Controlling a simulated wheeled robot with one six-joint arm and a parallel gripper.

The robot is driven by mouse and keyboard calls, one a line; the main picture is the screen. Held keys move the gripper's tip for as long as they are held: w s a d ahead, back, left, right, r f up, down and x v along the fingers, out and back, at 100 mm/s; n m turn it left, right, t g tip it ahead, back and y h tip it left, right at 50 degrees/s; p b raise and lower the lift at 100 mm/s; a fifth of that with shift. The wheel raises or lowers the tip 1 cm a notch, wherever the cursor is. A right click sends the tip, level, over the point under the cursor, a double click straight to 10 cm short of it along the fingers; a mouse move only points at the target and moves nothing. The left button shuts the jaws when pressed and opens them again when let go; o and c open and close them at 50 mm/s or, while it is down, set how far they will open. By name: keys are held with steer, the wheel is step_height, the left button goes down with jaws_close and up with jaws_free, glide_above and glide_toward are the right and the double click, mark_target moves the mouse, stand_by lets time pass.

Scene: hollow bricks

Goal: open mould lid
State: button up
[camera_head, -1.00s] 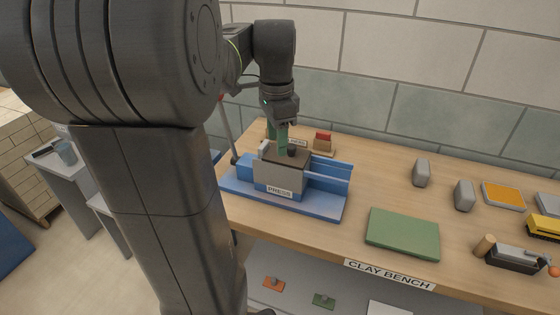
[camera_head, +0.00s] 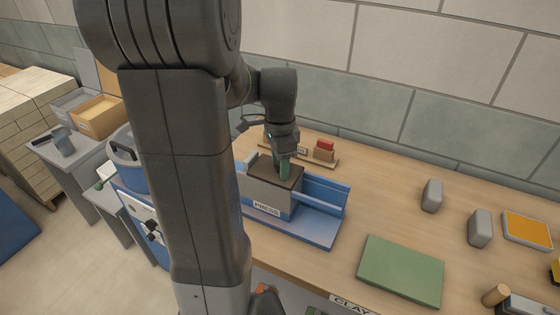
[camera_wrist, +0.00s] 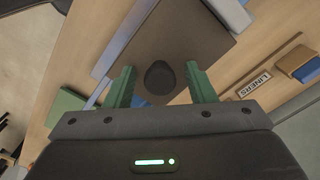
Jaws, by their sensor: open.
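The mould is a grey box (camera_head: 262,190) standing in the blue press frame (camera_head: 322,226), with a PRESS label on its front. Its lid is a flat brown plate (camera_head: 262,170) lying on top, which also fills the upper middle of the wrist view (camera_wrist: 185,35). A dark round knob (camera_wrist: 160,78) stands on the lid. My gripper (camera_head: 283,170) is over the lid, with green fingers pointing down. In the wrist view my gripper (camera_wrist: 160,70) is open, one finger on each side of the knob, with gaps between. In the head view the knob is hidden behind the fingers.
A LINERS rack with a red block (camera_head: 324,146) stands behind the press. A green board (camera_head: 401,270) and grey blocks (camera_head: 432,196) lie to the right on the wooden bench. A blue drum (camera_head: 127,165) stands left. The bench between press and blocks is clear.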

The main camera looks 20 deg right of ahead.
jaws_close()
steer(key=s+d, duration=0.8)
steer(key=s, duration=0.2)
steer(key=shift+d, duration=0.2)
steer(key=shift+r, duration=0.1)
steer(key=shift+c, duration=0.9)
jaws_free()
steer(key=shift+d, duration=0.1)
steer(key=shift+o, duration=0.9)
steer(key=shift+s, duration=0.1)
